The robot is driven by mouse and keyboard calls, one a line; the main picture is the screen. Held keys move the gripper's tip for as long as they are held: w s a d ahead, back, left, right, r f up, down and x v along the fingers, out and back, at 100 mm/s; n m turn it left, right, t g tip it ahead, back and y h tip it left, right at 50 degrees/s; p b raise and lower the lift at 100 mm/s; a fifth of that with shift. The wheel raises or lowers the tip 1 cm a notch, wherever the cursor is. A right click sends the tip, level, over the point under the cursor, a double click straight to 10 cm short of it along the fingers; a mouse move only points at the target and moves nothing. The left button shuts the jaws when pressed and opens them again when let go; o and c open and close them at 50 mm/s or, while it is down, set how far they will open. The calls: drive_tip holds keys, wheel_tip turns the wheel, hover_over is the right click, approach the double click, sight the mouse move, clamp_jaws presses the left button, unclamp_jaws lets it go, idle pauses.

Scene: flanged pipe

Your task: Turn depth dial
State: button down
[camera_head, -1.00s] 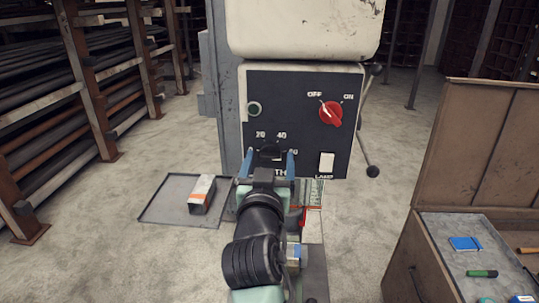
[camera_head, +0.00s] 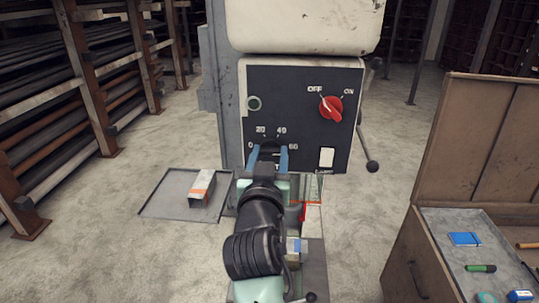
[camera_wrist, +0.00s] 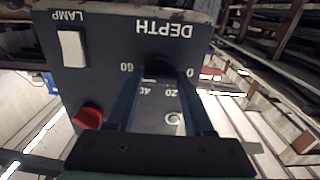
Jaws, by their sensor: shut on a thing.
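The depth dial (camera_head: 269,147) is a dark round knob low on the black control panel, under a scale marked 0, 20, 40 and 60. My gripper (camera_head: 269,153) reaches it from the front, with its two blue fingers shut on the dial's left and right sides. In the wrist view the panel appears upside down, and the dial (camera_wrist: 160,70) sits between the fingertips, below the word DEPTH. The dial is partly hidden and its pointer cannot be read.
A floor tray (camera_head: 160,207) and an open toolbox (camera_head: 430,225) flank the machine.

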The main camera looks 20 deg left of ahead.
drive_tip(key=shift+n, duration=0.3)
drive_tip(key=n+b, duration=0.1)
drive_tip(key=n, duration=0.4)
drive_tip(key=n+b, duration=0.1)
drive_tip(key=n, duration=0.5)
idle(0.4)
drive_tip(key=shift+c, duration=1.4)
unclamp_jaws()
